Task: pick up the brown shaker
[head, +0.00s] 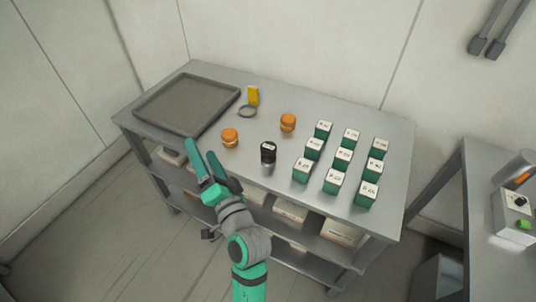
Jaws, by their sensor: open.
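A small dark upright cylinder (268,152), with a pale mark near its top, stands near the front edge of the steel table. It looks like the shaker, though its colour reads nearly black rather than clearly brown. My gripper (200,150) is in front of the table's front edge, to the left of the dark cylinder and apart from it. Its green fingers are spread, with nothing between them. They point up and left in the picture, towards the tray.
A dark tray (187,105) covers the table's left end. Several green, white-topped boxes (343,159) fill the right. Boxes (290,211) sit on the shelf below.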

